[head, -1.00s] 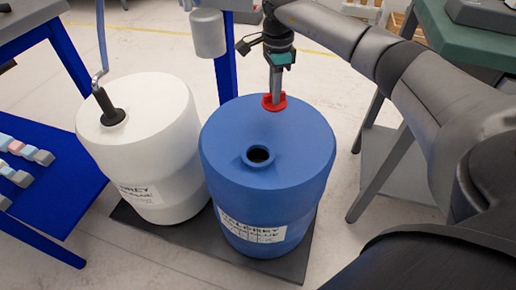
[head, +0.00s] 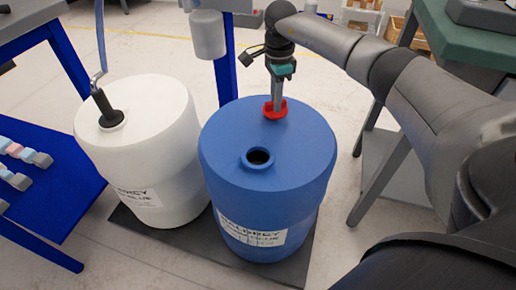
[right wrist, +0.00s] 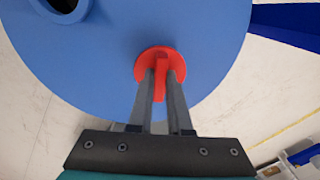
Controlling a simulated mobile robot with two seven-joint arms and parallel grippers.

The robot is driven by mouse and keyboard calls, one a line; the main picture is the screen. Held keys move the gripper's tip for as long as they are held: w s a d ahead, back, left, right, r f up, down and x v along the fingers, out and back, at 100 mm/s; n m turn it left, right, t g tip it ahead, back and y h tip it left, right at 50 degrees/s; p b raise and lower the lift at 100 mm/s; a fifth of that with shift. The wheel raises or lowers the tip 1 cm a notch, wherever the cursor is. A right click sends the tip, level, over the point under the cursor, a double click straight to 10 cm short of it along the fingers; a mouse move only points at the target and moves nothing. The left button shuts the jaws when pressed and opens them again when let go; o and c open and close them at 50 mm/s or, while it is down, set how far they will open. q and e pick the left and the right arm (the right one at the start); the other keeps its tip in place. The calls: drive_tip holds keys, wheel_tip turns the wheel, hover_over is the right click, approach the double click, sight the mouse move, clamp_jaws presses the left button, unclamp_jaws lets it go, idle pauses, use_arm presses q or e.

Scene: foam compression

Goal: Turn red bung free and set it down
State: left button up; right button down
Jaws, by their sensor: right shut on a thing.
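The red bung (head: 270,112) is at the far side of the blue drum's top (head: 222,140), and it also shows in the right wrist view (right wrist: 151,62). My right gripper (head: 275,103) points down at it. Its fingers are shut on the bung's upright red grip, seen between them in the right wrist view (right wrist: 160,85). The bung's disc lies at or just above the drum top; I cannot tell whether it touches. An open dark hole (head: 258,157) with a raised rim is nearer on the drum top. My left gripper is not in view.
A white drum (head: 155,130) with a black spout fitting (head: 108,112) stands to the left. Both drums stand on a dark flat base (head: 290,262). A blue table (head: 45,190) with small blocks is at the left, and a green-topped bench (head: 450,40) at the right.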

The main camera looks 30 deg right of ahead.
drive_tip(key=shift+f, duration=0.55)
drive_tip(key=c, duration=0.8)
unclamp_jaws()
drive_tip(key=shift+o, duration=0.2)
wheel_tip(320, 180, up, 9)
drive_tip(key=p, duration=0.8)
drive_tip(key=shift+s+a+r+p, duration=0.2)
drive_tip(key=shift+a+p, duration=0.05)
drive_tip(key=shift+p, duration=0.35)
drive_tip(key=s+a+r+p, duration=0.2)
drive_tip(key=s+a+p, duration=0.5)
drive_tip(key=p, duration=0.3)
drive_tip(key=shift+s+a+r, duration=0.2)
drive_tip(key=shift+a+r, duration=0.05)
drive_tip(key=shift+a, duration=0.6)
